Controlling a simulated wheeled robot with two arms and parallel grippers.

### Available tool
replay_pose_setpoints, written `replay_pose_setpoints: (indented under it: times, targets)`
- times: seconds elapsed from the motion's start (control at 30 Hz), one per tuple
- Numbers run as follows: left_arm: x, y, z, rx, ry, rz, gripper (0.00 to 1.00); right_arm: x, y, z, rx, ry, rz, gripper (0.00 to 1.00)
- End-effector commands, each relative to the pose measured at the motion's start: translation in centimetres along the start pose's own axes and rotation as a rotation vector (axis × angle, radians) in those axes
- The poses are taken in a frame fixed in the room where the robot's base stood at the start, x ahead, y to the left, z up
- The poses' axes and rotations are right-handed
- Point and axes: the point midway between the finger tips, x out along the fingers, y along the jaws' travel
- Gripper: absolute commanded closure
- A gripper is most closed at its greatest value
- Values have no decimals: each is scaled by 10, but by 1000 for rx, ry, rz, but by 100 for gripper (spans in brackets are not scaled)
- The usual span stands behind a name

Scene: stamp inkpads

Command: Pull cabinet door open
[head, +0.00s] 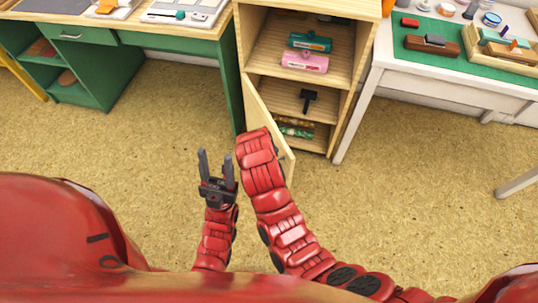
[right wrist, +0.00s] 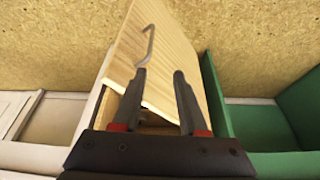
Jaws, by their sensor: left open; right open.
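The wooden cabinet (head: 330,8) stands at the top centre of the head view, with its shelves showing. Its lower door (head: 254,104) is hinged on the left and stands well ajar. The door panel (right wrist: 175,55) fills the middle of the right wrist view, with a thin metal handle (right wrist: 149,45) on it. My right arm crosses in front of the door in the head view and hides its own gripper. My right gripper (right wrist: 158,80) is open and empty, its fingers over the door panel, one tip near the handle. My left gripper (head: 217,165) is open and empty, left of the door.
A green desk (head: 120,60) stands left of the cabinet and a white table (head: 370,88) right of it. The shelves hold a teal item (head: 310,41), a pink item (head: 304,61) and a black tool (head: 309,97). The floor in front is clear.

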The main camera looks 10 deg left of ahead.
Motion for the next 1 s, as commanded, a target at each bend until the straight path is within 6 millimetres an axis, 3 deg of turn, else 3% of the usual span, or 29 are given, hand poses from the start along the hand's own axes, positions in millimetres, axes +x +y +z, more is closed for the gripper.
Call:
replay_pose_setpoints:
  times: [0.6, 1.0]
  targets:
    - [28, -1, -5, 0, 1, 0, 50, -48, -10, -3, -1, 1, -2, 58]
    - [28, -1, -3, 0, -7, 2, 50, -52, -12, -2, -2, -1, -4, 58]
